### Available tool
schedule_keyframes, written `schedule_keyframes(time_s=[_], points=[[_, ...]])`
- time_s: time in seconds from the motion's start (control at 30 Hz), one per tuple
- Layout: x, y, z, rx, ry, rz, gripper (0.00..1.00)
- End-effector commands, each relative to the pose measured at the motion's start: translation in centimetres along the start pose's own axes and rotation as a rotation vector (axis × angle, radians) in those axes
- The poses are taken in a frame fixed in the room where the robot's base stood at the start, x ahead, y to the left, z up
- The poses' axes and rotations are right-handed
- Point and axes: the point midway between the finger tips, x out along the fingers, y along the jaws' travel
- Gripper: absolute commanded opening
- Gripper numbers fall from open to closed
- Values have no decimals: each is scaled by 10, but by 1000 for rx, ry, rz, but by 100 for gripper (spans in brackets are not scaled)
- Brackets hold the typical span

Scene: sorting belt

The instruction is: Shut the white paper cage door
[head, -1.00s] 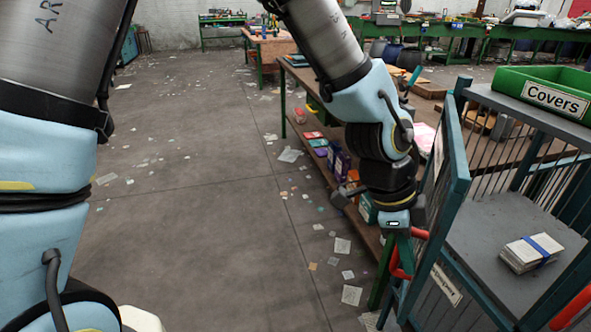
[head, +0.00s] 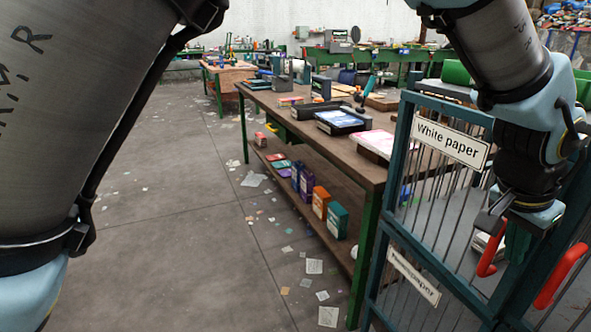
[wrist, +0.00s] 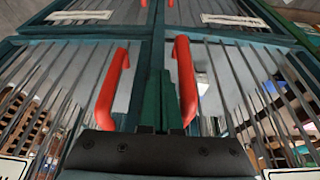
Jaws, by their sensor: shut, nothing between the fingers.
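The white paper cage door (head: 407,165) is the barred teal door with the "White paper" label (head: 452,143). In the head view it stands across the cage front. A red handle (head: 489,256) is near its right edge. My gripper (head: 517,252) is shut and empty, just right of this handle. In the wrist view the gripper (wrist: 164,90) points between two upright red handles, a left one (wrist: 110,92) and a right one (wrist: 185,82). The fingers look close to the right handle; contact is unclear. My arm hides the door's upper right part, so I cannot tell whether it is latched.
A second red handle (head: 560,276) is right of my gripper. A lower door bears a "Newspaper" label (head: 413,276). A long workbench (head: 345,163) with trays and boxes stands left of the cage. The floor (head: 170,230) is open, with paper scraps.

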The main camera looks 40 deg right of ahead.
Motion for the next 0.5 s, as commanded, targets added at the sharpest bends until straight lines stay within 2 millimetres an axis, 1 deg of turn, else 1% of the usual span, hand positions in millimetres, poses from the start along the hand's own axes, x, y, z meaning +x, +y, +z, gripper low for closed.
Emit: schedule_keyframes(time_s=[0.1,0.2,0.3,0.5], points=[[6,2,-15,-36,1,-16,0],[10,2,-23,-62,-1,-25,0],[12,2,-28,-77,0,-31,0],[13,1,-33,-89,4,-35,0]])
